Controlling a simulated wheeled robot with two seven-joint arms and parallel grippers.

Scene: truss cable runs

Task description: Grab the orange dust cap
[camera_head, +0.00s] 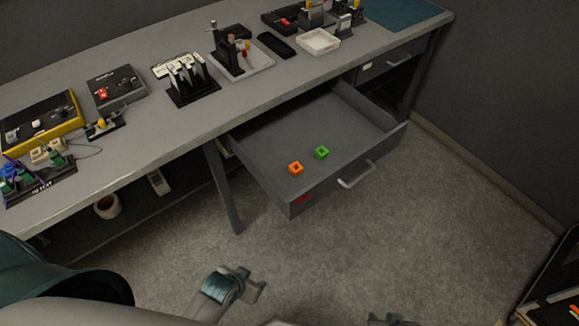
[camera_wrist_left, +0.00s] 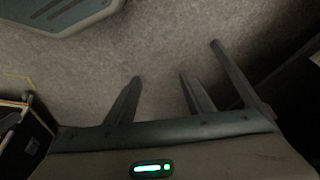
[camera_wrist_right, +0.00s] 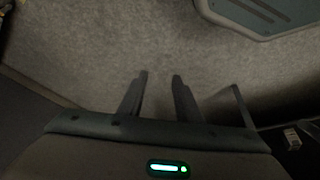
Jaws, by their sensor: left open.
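My left gripper (camera_head: 250,283) is over the floor in front of the drawer, well away from the cap. In the left wrist view its fingers (camera_wrist_left: 160,80) are apart with nothing between them. My right gripper (camera_head: 390,319) is barely in view at the bottom edge. In the right wrist view its fingers (camera_wrist_right: 160,77) are apart and empty.
A similar green cap (camera_head: 322,152) lies right of the orange one. The drawer has raised walls and a front handle (camera_head: 356,174). The workbench (camera_head: 150,140) above it carries several devices and trays. Open floor lies before the drawer; a dark case (camera_head: 555,285) stands at lower right.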

